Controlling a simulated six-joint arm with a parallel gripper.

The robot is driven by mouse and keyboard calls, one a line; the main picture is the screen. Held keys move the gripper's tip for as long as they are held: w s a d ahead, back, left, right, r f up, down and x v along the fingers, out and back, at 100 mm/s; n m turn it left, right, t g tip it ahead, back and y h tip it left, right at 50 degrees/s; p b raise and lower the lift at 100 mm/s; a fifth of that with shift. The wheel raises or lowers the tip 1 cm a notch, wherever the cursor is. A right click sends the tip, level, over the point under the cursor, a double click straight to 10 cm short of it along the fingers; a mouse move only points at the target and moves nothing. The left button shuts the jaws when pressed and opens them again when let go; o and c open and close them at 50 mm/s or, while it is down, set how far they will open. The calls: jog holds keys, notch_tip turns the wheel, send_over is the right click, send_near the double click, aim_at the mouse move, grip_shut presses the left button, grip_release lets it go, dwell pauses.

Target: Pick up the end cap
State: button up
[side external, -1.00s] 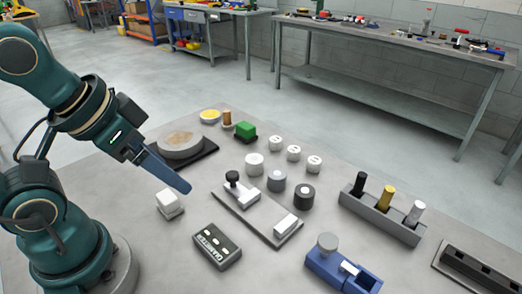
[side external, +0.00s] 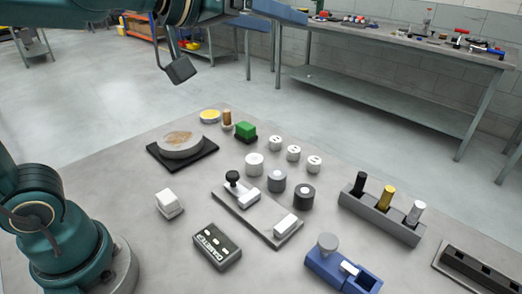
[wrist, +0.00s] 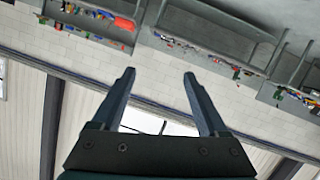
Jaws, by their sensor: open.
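No part in view is plainly marked as the end cap. Three small white round pieces with dark marks on top stand in a row on the table: a left one (side external: 276,143), a middle one (side external: 293,153) and a right one (side external: 314,164). Near them stand a plain white cylinder (side external: 254,165), a grey cylinder (side external: 277,182) and a dark cylinder with a pale centre (side external: 303,197). My gripper (side external: 290,14) is raised high above the table at the top edge. In the wrist view my gripper (wrist: 160,74) is open and empty, facing the wall and far benches.
A grey clamp plate (side external: 260,222), a box labelled DIAMETER (side external: 217,246), a blue fixture (side external: 340,268) and a rack with black, yellow and silver pegs (side external: 382,222) occupy the table.

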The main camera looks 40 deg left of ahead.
jog(key=w+r+n+t+y, duration=0.1)
jog(key=w+n+y, duration=0.1)
jog(key=w, duration=0.5)
jog(key=n+g+y, duration=0.4)
jog(key=n+y, duration=0.1)
jog(key=y, duration=0.2)
send_over(314, 161)
jog(key=s, duration=0.1)
notch_tip(314, 161, down, 20)
jog(key=shift+m+g, duration=0.6)
jog(key=shift+m, duration=0.3)
jog(key=s+d+f, duration=0.1)
jog(key=f, duration=0.3)
jog(key=s+d+f, duration=0.1)
jog(key=f, duration=0.3)
jog(key=s+f, duration=0.1)
jog(key=f, duration=0.2)
jog(key=shift+s+d+f, duration=0.1)
jog(key=shift+d+f, duration=0.3)
jog(key=shift+x, duration=2.4)
jog(key=shift+d, duration=0.1)
grip_shut()
